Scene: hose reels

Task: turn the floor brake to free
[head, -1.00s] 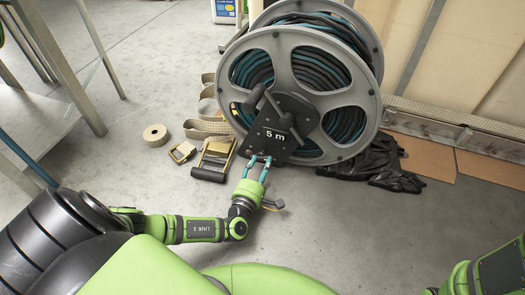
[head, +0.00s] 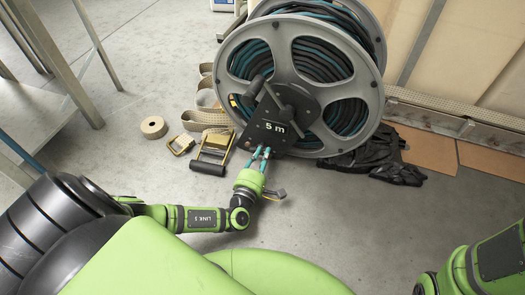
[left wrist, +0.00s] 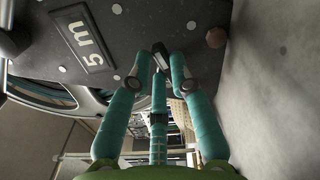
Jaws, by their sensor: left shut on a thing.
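The hose reel (head: 355,95) stands upright with dark and teal hose wound on it. Its dark front plate (head: 272,134) bears a "5 m" label, which also shows in the left wrist view (left wrist: 84,38). My left gripper (head: 262,152) is at the plate's lower end, close above the floor. In the left wrist view its teal fingers (left wrist: 160,68) are shut on a small dark lever, the floor brake (left wrist: 161,53), at the plate. The fingertips hide part of the brake, and its setting cannot be read. My right gripper is out of view; only my right arm shows.
Left of the plate lie a ratchet strap (head: 211,152), a buckle (head: 180,144) and a tape roll (head: 153,127). Black gloves (head: 375,160) and cardboard (head: 430,152) lie right of the reel. A metal table frame (head: 60,60) stands at left. The floor in front is clear.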

